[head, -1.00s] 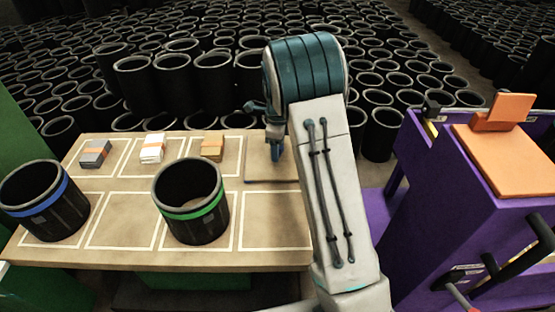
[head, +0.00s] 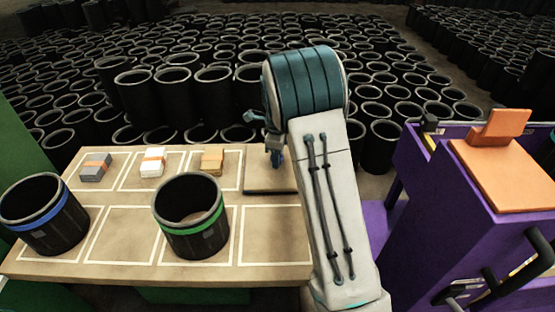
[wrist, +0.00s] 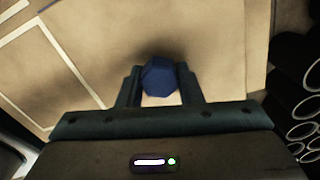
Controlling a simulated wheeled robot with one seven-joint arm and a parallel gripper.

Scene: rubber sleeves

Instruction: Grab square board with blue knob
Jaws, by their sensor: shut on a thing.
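The square board (head: 262,181) is a flat tan plate at the back right of the table, partly hidden by my arm in the head view. In the wrist view the board (wrist: 215,60) fills much of the picture, with its blue knob (wrist: 160,76) between my fingers. My gripper (wrist: 160,84) is shut on the blue knob. In the head view my gripper (head: 276,157) is small and points down over the board, and the knob is hard to make out there.
The wooden table (head: 130,272) has white outlined squares. A blue-banded bin (head: 45,215) and a green-banded bin (head: 190,217) stand in front. Grey (head: 95,168), white (head: 152,162) and tan (head: 212,160) banded stacks lie behind. A purple cart (head: 450,210) stands right.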

